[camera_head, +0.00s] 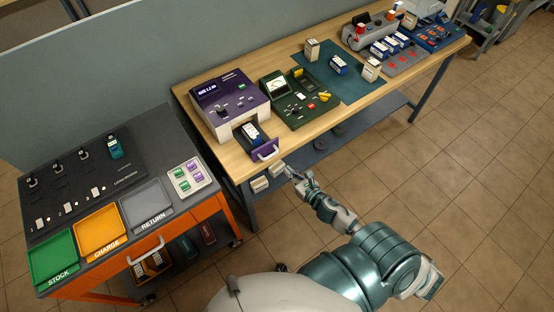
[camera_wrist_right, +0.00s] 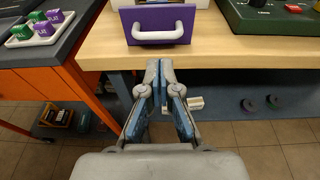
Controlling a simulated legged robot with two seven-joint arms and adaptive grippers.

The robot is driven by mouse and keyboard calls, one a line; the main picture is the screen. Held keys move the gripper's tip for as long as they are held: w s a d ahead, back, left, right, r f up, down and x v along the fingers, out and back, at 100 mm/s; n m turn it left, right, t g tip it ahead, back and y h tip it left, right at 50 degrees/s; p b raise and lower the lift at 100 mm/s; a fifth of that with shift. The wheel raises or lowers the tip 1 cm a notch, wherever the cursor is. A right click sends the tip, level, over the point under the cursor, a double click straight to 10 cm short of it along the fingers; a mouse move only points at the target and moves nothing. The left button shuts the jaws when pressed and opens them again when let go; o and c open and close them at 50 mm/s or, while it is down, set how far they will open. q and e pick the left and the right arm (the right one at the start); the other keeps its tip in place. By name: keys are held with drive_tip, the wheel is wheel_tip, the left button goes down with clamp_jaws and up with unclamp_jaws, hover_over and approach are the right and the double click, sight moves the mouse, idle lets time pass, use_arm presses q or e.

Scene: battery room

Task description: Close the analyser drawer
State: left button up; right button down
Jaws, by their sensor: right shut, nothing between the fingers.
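The analyser (camera_head: 229,102) is a purple and white box with a lit display on the wooden table. Its drawer (camera_head: 262,147) is pulled out toward the table's front edge, with a purple front and a pale handle (camera_head: 267,154). A dark battery with a white label (camera_head: 250,133) lies in the drawer. In the right wrist view the drawer front (camera_wrist_right: 157,25) and handle show at the top. My right gripper (camera_head: 291,174) is shut and empty, in front of the table edge and below the drawer front, apart from it. My left gripper is in neither view.
An orange cart (camera_head: 215,206) with green, orange and grey trays stands at the left. A green tester (camera_head: 300,97) sits right of the analyser. Pale blocks (camera_head: 260,184) lie under the table.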

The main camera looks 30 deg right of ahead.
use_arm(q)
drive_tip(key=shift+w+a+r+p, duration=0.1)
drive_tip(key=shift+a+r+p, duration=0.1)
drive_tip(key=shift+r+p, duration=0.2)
use_arm(e)
drive_tip(key=x, duration=0.8)
drive_tip(key=shift+a, duration=0.35)
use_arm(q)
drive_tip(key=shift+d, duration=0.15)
use_arm(e)
drive_tip(key=shift+d, duration=0.25)
approach(256, 135)
drive_tip(key=x, duration=0.3)
drive_tip(key=f+b+x, duration=0.1)
drive_tip(key=x, duration=0.2)
drive_tip(key=shift+w+a+f, duration=0.1)
drive_tip(key=shift+w+f, duration=0.1)
drive_tip(key=shift+f, duration=0.05)
drive_tip(key=x, duration=0.4)
drive_tip(key=shift+w+r, duration=0.3)
drive_tip(key=shift+w, duration=0.15)
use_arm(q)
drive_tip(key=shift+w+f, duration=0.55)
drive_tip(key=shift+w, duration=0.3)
use_arm(e)
drive_tip(key=shift+r, duration=0.3)
